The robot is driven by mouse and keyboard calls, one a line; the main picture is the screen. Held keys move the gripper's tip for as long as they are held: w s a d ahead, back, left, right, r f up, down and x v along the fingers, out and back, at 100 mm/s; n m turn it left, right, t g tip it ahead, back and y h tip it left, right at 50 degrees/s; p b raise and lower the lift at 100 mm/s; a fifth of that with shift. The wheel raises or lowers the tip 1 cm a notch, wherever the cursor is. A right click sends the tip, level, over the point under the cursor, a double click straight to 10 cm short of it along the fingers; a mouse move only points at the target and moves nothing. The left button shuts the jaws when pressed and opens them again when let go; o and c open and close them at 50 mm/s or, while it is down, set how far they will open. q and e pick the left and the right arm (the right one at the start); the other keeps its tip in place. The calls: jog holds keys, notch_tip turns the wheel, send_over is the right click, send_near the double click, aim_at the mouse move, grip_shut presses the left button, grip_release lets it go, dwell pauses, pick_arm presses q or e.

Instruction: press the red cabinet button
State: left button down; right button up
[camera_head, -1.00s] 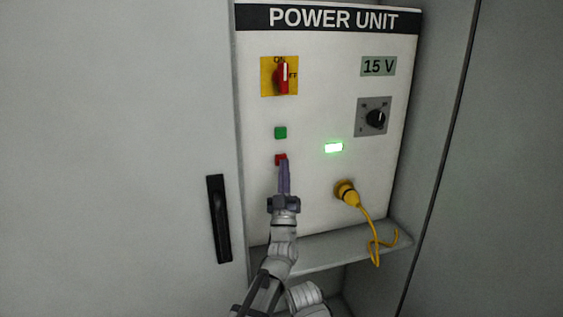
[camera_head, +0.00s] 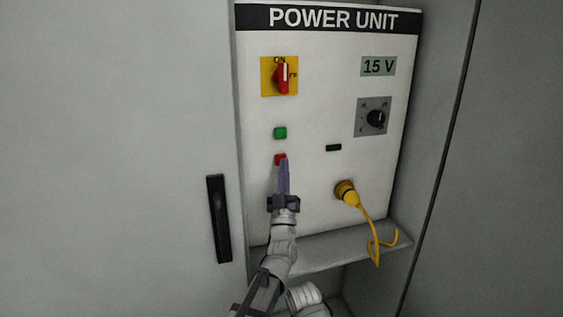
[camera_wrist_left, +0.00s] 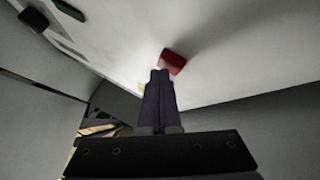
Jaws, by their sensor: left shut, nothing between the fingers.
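The red button (camera_head: 279,159) sits on the white POWER UNIT panel (camera_head: 310,185), just below a green button (camera_head: 280,133). My left gripper (camera_head: 284,162) is shut and empty, and its fingertips are at the red button, covering part of it. In the left wrist view the red button (camera_wrist_left: 173,61) shows right past the shut fingertips (camera_wrist_left: 159,74); they look close to or touching it. The indicator lamp (camera_head: 333,148) to the right of the buttons is dark. My right gripper is not in view.
A red switch on a yellow plate (camera_head: 280,76) sits above the buttons. A black knob (camera_head: 376,119), a 15 V display (camera_head: 379,66) and a yellow plug with cable (camera_head: 347,193) are to the right. A shelf (camera_head: 330,250) juts out below, and a door with a black handle (camera_head: 219,218) stands left.

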pick_arm(q)
jog(key=shift+s+d, duration=0.25)
jog(key=shift+s, duration=0.5)
